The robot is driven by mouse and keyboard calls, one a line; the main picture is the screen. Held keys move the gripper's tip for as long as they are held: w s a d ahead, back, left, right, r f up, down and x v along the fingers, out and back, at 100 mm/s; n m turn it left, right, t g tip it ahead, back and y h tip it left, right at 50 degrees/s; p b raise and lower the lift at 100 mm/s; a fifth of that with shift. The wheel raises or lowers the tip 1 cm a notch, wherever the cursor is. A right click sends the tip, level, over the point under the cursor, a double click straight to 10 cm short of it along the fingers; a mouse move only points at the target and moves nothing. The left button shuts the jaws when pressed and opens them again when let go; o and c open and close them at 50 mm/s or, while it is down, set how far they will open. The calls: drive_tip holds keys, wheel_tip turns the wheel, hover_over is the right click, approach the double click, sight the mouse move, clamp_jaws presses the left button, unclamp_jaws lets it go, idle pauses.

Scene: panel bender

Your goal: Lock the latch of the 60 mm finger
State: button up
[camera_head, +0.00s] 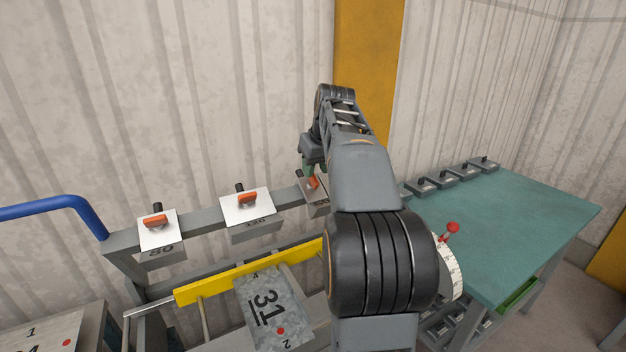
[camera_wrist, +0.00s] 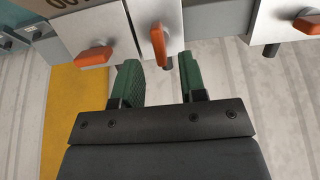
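In the head view a small plate with an orange latch (camera_head: 313,182) sits on the grey beam, mostly hidden behind my arm; its number is not readable. In the wrist view this narrow plate's latch (camera_wrist: 158,45) stands lengthwise, turned across the direction of the latches beside it. My gripper (camera_wrist: 152,68) is open. Its two green fingers are on either side of the latch's near end, with a visible gap on both sides. In the head view my gripper (camera_head: 308,170) is just behind the plate, largely covered by my arm.
The 80 finger (camera_head: 158,240) and the 120 finger (camera_head: 250,212) stand on the beam to the left, latches crosswise. Another latch (camera_wrist: 92,56) is close by in the wrist view. A yellow bar (camera_head: 220,282) runs in front. A green table (camera_head: 510,225) is at right.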

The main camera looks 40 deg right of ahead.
sight(314, 176)
drive_tip(key=shift+x, duration=2)
drive_tip(key=shift+c, duration=0.3)
clamp_jaws()
